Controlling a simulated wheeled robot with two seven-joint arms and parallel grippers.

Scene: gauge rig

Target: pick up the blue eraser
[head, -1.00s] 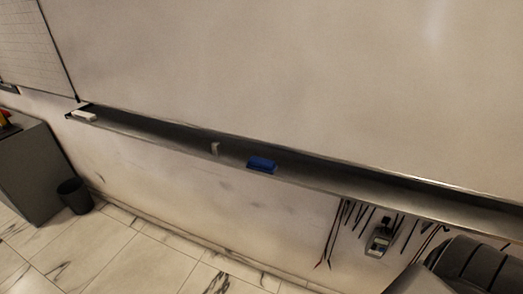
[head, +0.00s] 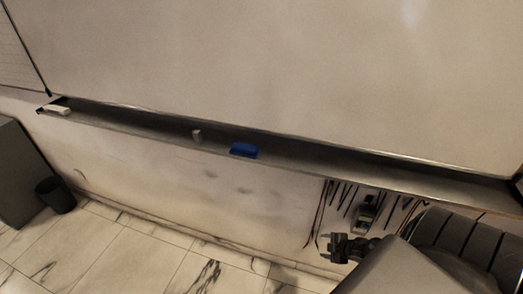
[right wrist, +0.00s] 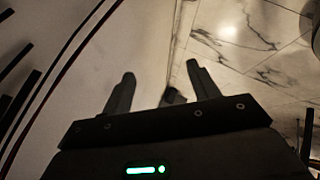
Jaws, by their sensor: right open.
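The blue eraser (head: 244,150) lies on the long metal tray (head: 330,163) under the whiteboard, near the middle of the head view. My right gripper (head: 326,248) is below the tray and to the right of the eraser, well apart from it. In the right wrist view its two fingers (right wrist: 160,82) are spread with nothing held between them. The eraser does not show in the right wrist view. My left gripper is not in view.
A small pale object (head: 197,135) stands on the tray left of the eraser, and a white one (head: 57,109) lies at its left end. Dark cables (head: 330,205) hang below the tray near my right arm. A grey cabinet (head: 22,175) and black bin (head: 55,196) stand at left.

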